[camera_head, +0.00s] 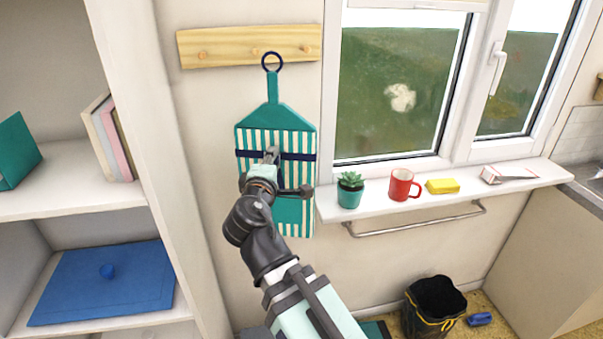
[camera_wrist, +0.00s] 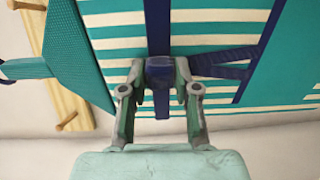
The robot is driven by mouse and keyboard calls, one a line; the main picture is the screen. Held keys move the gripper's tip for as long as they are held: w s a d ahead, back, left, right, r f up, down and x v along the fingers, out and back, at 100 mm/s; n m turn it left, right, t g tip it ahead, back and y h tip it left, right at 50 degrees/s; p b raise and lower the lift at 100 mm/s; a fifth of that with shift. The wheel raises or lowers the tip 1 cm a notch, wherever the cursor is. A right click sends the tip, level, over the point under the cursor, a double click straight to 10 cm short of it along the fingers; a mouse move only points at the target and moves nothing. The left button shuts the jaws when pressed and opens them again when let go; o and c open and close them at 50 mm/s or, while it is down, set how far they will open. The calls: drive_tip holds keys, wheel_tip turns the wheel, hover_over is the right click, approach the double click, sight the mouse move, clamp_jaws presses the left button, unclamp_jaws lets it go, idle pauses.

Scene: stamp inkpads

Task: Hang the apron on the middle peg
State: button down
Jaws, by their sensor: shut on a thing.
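The apron (camera_head: 275,118) is teal with cream stripes and a dark blue waist band. It hangs in front of the wall, with a teal neck strap ending in a dark blue ring (camera_head: 272,62) at the top. My gripper (camera_head: 272,155) is shut on a dark blue piece (camera_wrist: 160,72) at the apron's middle. The wooden peg rail (camera_head: 225,48) is on the wall behind the ring. The ring overlaps the rail's lower edge, right of the middle peg (camera_head: 254,51); I cannot tell its depth. The wrist view shows the strap (camera_wrist: 25,68) between two pegs.
A window sill (camera_head: 330,210) to the right holds a potted succulent (camera_head: 350,190), a red mug (camera_head: 401,186) and a yellow sponge (camera_head: 442,186). A white shelf unit (camera_head: 175,150) stands on the left. A black bin (camera_head: 434,306) is on the floor.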

sight(260, 149)
drive_tip(key=shift+a+r+n+t+y+p, duration=0.3)
drive_tip(key=shift+a+r+n+y+p, duration=0.15)
drive_tip(key=shift+a+r, duration=0.65)
drive_tip(key=shift+w+a+f, duration=0.1)
drive_tip(key=shift+f, duration=0.05)
drive_tip(key=shift+w+a+p, duration=0.1)
drive_tip(key=shift+w+p, duration=0.85)
drive_tip(key=shift+p, duration=1.2)
drive_tip(key=shift+w+a+f, duration=0.15)
drive_tip(key=shift+w+f, duration=0.1)
drive_tip(key=shift+w, duration=0.5)
drive_tip(key=shift+w+a+f, duration=0.1)
drive_tip(key=shift+w+a, duration=0.05)
drive_tip(key=shift+w, duration=1.1)
drive_tip(key=shift+w+a+f, duration=0.1)
drive_tip(key=shift+w+a, duration=0.05)
drive_tip(key=shift+w, duration=1.05)
drive_tip(key=shift+w+f+b, duration=0.5)
drive_tip(key=shift+w+b, duration=0.05)
drive_tip(key=shift+b, duration=0.45)
